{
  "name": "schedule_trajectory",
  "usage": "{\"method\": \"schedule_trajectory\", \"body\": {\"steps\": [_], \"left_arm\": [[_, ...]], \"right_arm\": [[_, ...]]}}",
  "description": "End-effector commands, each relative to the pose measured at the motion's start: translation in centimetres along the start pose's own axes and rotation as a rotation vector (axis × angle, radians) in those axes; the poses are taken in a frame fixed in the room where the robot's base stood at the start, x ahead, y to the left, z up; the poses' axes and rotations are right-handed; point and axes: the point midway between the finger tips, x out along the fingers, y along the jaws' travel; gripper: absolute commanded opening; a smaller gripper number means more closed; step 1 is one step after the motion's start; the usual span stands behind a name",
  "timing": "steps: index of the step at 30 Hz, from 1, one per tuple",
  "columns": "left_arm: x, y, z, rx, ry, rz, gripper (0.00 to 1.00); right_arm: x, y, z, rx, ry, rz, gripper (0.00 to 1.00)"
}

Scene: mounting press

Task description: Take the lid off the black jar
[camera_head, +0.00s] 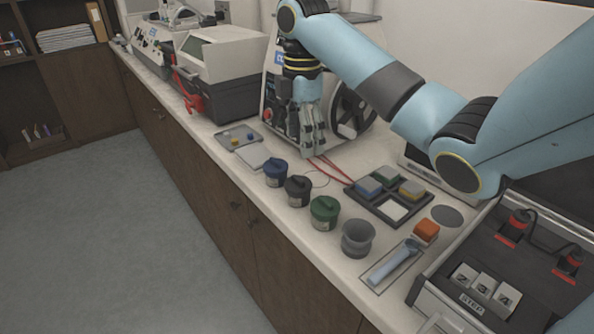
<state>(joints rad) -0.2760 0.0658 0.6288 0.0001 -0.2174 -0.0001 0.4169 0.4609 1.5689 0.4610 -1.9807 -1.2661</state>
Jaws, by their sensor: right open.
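The black jar (297,197) stands on the counter between a blue jar (274,178) and a green jar (324,216). Its dark lid (299,183) is on top. My right gripper (314,147) hangs fingers down, above and behind the row of jars, in front of the white machine with the black wheel. It is open, with nothing seen between its fingers, and apart from the black jar. My left gripper is not in view.
An open grey cup (358,239) stands right of the green jar. A dark tray (368,207) with coloured blocks lies behind it. Red cables (331,172) run behind the jars. A small grey tray (239,138) lies to the left. The counter's front edge is close to the jars.

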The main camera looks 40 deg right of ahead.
Motion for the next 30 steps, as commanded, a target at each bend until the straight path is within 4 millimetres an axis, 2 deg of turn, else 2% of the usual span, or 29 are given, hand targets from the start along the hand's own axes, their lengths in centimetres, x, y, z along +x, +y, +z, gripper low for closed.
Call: {"method": "schedule_trajectory", "body": {"steps": [3, 6, 10, 14, 21, 29, 30], "left_arm": [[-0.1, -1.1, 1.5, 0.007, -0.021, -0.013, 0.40], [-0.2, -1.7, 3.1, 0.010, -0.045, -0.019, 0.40], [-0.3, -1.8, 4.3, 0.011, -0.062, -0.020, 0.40], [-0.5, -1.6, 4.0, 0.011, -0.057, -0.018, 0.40], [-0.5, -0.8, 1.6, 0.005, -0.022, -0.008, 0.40], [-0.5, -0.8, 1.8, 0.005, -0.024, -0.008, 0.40], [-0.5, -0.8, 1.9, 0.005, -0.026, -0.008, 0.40]], "right_arm": [[2.3, -0.2, 0.0, 0.001, 0.000, -0.005, 0.70], [3.8, -0.1, -0.1, 0.001, 0.001, -0.004, 0.70], [4.8, -0.1, -0.1, 0.001, 0.000, -0.002, 0.70], [6.2, -0.3, -0.2, 0.002, 0.000, -0.004, 0.70], [9.6, -0.3, -0.4, 0.001, 0.000, -0.002, 0.70], [10.0, -0.3, -0.3, 0.001, -0.001, 0.000, 0.70], [10.0, -0.3, -0.3, 0.001, -0.001, 0.000, 0.67]]}}
